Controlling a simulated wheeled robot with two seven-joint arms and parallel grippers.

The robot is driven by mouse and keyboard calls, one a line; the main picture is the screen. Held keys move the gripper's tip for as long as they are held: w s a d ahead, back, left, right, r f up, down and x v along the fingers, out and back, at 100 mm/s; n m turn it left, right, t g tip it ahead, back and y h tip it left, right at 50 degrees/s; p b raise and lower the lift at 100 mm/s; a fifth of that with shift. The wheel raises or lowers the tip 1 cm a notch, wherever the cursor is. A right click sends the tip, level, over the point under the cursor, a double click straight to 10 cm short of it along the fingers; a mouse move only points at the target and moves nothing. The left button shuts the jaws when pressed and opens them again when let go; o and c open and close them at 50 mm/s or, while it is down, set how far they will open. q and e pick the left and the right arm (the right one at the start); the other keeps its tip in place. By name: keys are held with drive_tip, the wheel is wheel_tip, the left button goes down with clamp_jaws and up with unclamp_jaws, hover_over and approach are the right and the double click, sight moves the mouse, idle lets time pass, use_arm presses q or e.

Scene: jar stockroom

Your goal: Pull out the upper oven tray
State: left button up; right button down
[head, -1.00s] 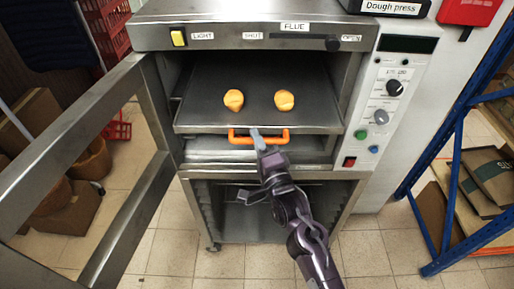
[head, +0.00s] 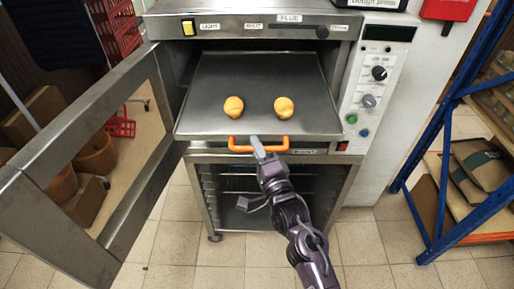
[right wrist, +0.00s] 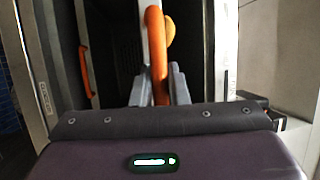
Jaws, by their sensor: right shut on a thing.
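The upper oven tray (head: 255,82) is a flat metal sheet, level and partly out of the oven, with two yellow-orange dough balls (head: 233,107) (head: 284,107) on it. Its orange handle (head: 240,149) is at the front edge. My right gripper (head: 257,143) is shut on this handle. In the right wrist view the orange handle (right wrist: 155,50) runs between the two grey fingertips (right wrist: 158,86). Part of the handle is hidden by the fingers. My left gripper is not in view.
The oven door (head: 105,165) stands open at the left. A second orange bar (right wrist: 85,72) shows in the right wrist view. A blue shelf rack (head: 440,180) stands at the right. The tiled floor (head: 170,245) before the oven is clear.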

drive_tip(key=c, duration=1.4)
unclamp_jaws()
drive_tip(key=b+v, duration=0.3)
drive_tip(key=v, duration=0.4)
drive_tip(key=shift+s+d, duration=0.15)
drive_tip(key=shift+s, duration=0.2)
drive_tip(key=shift+f, duration=0.1)
